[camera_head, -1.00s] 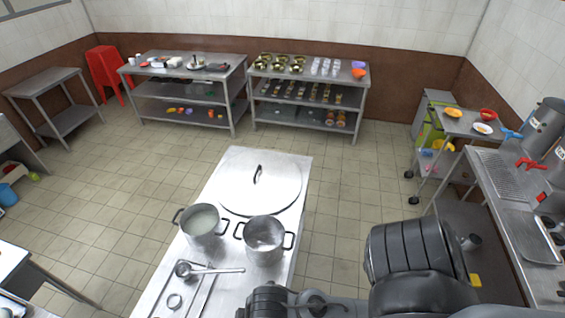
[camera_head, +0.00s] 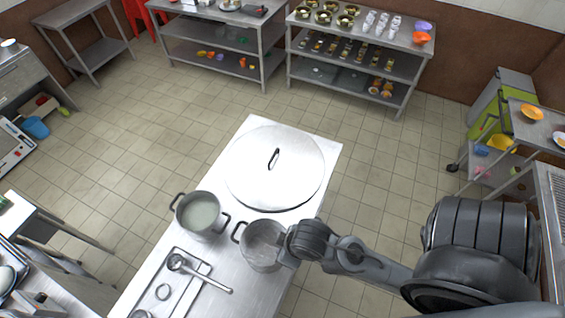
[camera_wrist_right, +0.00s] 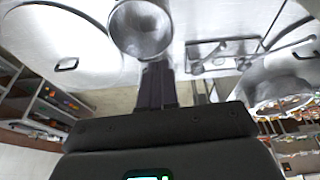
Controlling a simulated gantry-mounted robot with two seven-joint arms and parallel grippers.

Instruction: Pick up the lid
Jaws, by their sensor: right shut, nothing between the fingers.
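The lid (camera_head: 283,185) is a large, flat, round metal disc with a dark loop handle (camera_head: 274,158) in its middle. It lies on the far part of the metal table in the head view. It also shows at the left of the right wrist view (camera_wrist_right: 60,40), its handle facing up. My right gripper (camera_wrist_right: 157,70) is shut and empty; in the wrist view its fingers point toward the empty-looking pot (camera_wrist_right: 140,28). In the head view my right wrist is over that pot's right side (camera_head: 262,255), nearer than the lid. My left gripper is not in view.
A pot of pale congee (camera_head: 200,214) stands left of the other pot, close to the lid's near edge. A tray (camera_head: 193,262) with a ladle (camera_head: 205,275) lies at the table's near left. Floor is free on both sides; shelves (camera_head: 350,70) stand beyond.

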